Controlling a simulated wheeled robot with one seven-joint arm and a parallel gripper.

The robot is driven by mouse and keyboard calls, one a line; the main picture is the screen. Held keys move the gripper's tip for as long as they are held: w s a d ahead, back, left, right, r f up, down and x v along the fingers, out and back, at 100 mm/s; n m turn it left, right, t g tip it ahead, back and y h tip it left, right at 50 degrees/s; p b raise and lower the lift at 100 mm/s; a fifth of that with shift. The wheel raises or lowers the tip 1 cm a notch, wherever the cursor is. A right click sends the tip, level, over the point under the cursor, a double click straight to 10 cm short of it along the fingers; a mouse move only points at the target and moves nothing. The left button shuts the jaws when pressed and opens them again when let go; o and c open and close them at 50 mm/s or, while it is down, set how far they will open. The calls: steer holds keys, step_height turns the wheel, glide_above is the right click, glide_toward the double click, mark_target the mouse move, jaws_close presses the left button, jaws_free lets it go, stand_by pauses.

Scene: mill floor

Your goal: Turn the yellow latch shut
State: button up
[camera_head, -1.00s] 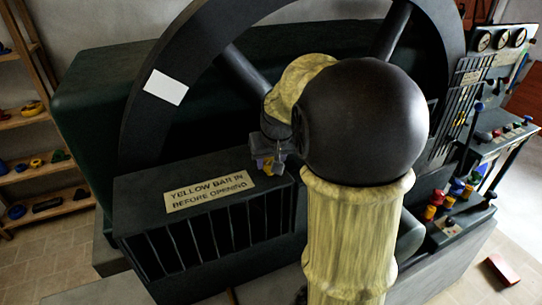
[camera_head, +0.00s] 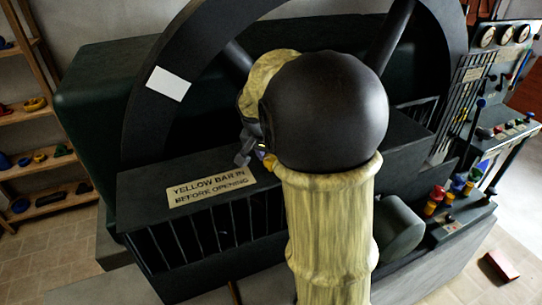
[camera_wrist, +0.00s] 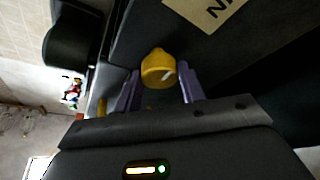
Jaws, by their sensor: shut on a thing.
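The yellow latch (camera_wrist: 157,70) shows in the wrist view as a rounded yellow knob with a pale mark on its right side. It stands out from the dark panel, between the two purple fingers of my gripper (camera_wrist: 158,80). My gripper is shut on it. In the head view my gripper (camera_head: 256,154) is just above and right of the dark box's sign, with a bit of yellow at the fingers. My own arm hides most of the latch there. I cannot tell the latch's exact angle.
A sign reading "YELLOW BAR IN BEFORE OPENING" (camera_head: 210,188) is on the dark slatted box. A large dark wheel (camera_head: 143,120) rises behind. A control console with coloured knobs (camera_head: 459,185) stands right. Wooden shelves (camera_head: 45,140) stand left. A red block (camera_head: 502,266) lies on the floor.

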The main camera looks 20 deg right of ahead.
stand_by(0.4)
steer(key=o, duration=1)
steer(key=shift+c, duration=0.2)
steer(key=shift+r, duration=0.1)
steer(key=b+v, duration=0.1)
steer(key=v, duration=1.6)
steer(key=shift+a, duration=0.1)
